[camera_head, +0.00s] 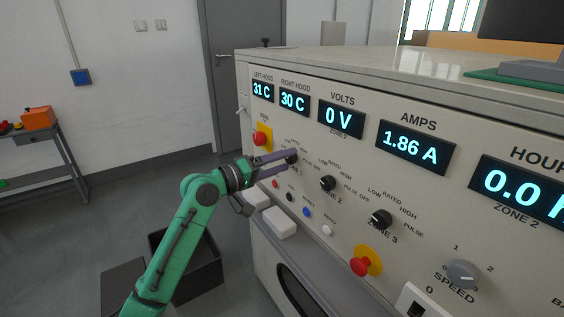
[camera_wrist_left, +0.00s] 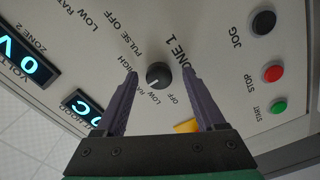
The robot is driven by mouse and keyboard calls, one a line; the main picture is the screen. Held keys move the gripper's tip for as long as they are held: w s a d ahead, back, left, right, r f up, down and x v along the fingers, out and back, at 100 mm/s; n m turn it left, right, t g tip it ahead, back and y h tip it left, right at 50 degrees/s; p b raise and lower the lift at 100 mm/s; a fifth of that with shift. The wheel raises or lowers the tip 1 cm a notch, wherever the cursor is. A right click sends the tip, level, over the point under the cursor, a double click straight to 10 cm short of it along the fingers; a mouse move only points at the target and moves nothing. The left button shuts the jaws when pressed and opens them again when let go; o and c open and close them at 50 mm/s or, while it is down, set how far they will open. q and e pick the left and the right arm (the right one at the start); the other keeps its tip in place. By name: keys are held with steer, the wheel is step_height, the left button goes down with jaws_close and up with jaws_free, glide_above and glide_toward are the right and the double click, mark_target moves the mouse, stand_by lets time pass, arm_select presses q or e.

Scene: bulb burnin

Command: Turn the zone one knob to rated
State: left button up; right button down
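The zone one knob (camera_wrist_left: 159,75) is a round black knob on the pale panel beside the "ZONE 1" label in the left wrist view. A light mark on it appears to lie toward the lower left, near the "LOW" lettering; its exact setting is hard to read. My left gripper (camera_wrist_left: 160,70) is open, with one finger on each side of the knob and gaps visible between fingers and knob. In the head view my left gripper (camera_head: 292,156) reaches the panel at zone one and partly covers the knob and labels. My right gripper is not in view.
The zone two knob (camera_head: 327,184) and zone three knob (camera_head: 381,219) sit to the right. A red emergency button (camera_head: 260,139) is above left of the gripper, another (camera_head: 362,265) at lower right. Small push buttons lie below. Displays (camera_head: 341,118) line the panel above.

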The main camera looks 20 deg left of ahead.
arm_select(q)
steer(key=shift+s+a, duration=0.15)
steer(key=b+v, duration=0.2)
steer(key=v, duration=1.2)
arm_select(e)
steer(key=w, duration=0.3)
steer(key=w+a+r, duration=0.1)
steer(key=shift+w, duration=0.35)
arm_select(q)
steer(key=shift+s, duration=0.1)
